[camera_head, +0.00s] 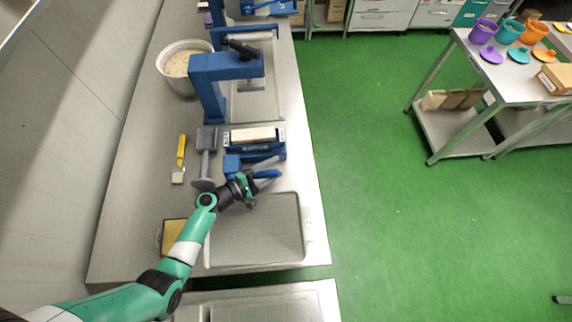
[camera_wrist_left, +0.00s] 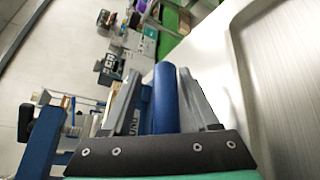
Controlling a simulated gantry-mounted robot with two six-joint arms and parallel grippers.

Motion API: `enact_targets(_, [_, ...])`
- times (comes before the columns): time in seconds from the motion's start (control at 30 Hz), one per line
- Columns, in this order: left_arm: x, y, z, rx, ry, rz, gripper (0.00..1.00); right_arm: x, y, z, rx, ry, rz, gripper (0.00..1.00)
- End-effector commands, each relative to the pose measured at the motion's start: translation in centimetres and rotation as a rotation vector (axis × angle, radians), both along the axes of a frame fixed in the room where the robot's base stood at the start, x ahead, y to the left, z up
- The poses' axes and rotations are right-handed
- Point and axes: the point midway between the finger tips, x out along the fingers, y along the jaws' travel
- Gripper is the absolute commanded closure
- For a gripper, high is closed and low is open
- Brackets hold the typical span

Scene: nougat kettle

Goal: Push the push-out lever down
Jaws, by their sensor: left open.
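The push-out lever shows a blue handle (camera_head: 266,174) at the near side of a blue mould device (camera_head: 270,153), which bears a pale block (camera_head: 253,134). My left gripper (camera_head: 250,186) is at the lever, just left of and below the handle's visible end. In the left wrist view, the blue handle (camera_wrist_left: 166,98) lies between the two grey fingers of my left gripper (camera_wrist_left: 160,75). The jaws are open, and I cannot tell whether either finger touches the handle. My right gripper is in neither view.
A grey metal tray (camera_head: 303,228) lies just below my gripper. A grey tool (camera_head: 207,150) and a yellow-handled scraper (camera_head: 180,155) lie to the left. A blue press (camera_head: 205,85) and a white kettle (camera_head: 165,62) stand farther back.

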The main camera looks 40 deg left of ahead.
Motion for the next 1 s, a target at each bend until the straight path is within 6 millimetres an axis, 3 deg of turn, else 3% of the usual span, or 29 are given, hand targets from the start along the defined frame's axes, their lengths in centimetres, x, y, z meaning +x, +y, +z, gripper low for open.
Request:
enact_targets(0.27, [0.16,0.08,-0.08,-0.001,-0.001,0.003,0.39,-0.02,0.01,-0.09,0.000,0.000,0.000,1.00])
enact_targets(0.63, [0.19,0.15,-0.02,0.001,-0.002,0.005,1.00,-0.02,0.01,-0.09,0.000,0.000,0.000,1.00])
enact_targets(1.0, [0.24,0.26,0.05,0.000,-0.003,0.008,1.00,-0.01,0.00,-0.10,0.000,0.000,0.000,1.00])
